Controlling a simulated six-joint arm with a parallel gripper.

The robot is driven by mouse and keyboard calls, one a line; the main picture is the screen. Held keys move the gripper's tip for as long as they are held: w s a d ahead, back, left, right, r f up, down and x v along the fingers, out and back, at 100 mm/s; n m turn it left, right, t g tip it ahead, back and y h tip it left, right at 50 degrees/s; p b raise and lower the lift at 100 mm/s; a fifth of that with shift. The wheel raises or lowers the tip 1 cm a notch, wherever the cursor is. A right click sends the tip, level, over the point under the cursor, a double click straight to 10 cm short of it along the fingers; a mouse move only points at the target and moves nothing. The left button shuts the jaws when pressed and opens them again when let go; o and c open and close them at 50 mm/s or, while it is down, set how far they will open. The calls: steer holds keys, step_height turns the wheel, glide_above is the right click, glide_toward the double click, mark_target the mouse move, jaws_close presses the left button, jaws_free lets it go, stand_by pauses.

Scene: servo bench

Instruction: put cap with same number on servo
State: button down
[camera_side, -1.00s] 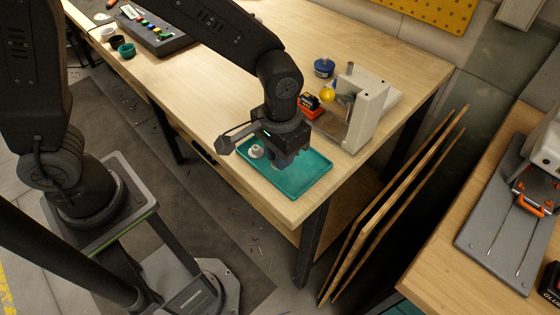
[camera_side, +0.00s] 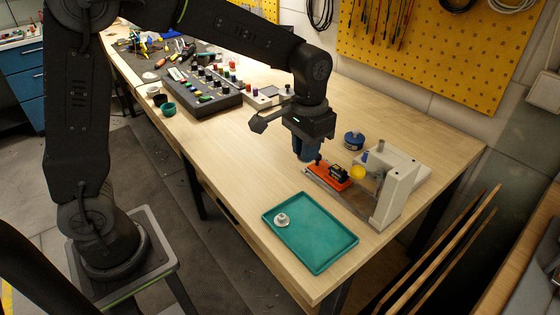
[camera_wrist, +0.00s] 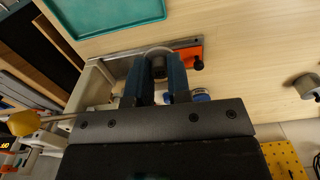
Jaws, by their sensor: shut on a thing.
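My gripper (camera_side: 306,150) is shut on a cap, above the bench. In the wrist view its blue fingers (camera_wrist: 160,82) close around the grey, round cap (camera_wrist: 157,50), partly hidden by them. A black servo (camera_side: 339,172) sits in an orange holder (camera_side: 328,177) on a metal rail, just right of and below my gripper. In the wrist view the orange holder (camera_wrist: 192,54) shows beside the fingers, and the servo is mostly hidden. Another pale cap (camera_side: 282,220) lies in the teal tray (camera_side: 318,262). I cannot read any numbers.
A pale press-like stand (camera_side: 396,190) with a yellow knob (camera_side: 357,172) rises right of the servo. A blue round tin (camera_side: 353,140) stands behind it. A control box (camera_side: 205,95) and small cups (camera_side: 168,108) are at left. Bare wood lies between the box and the tray.

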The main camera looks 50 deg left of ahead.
steer(key=w+d, duration=0.1)
steer(key=w, duration=0.2)
steer(key=w+f, duration=0.1)
steer(key=w, duration=0.2)
steer(key=w+d, duration=0.1)
steer(key=w, duration=0.2)
steer(key=shift+w+d+f, duration=0.15)
steer(key=shift+w+d, duration=0.15)
steer(key=shift+d, duration=0.05)
steer(key=shift+f, duration=2.15)
steer(key=shift+f, duration=0.55)
stand_by(1.0)
steer(key=c, duration=1)
jaws_free()
steer(key=shift+r, duration=3.5)
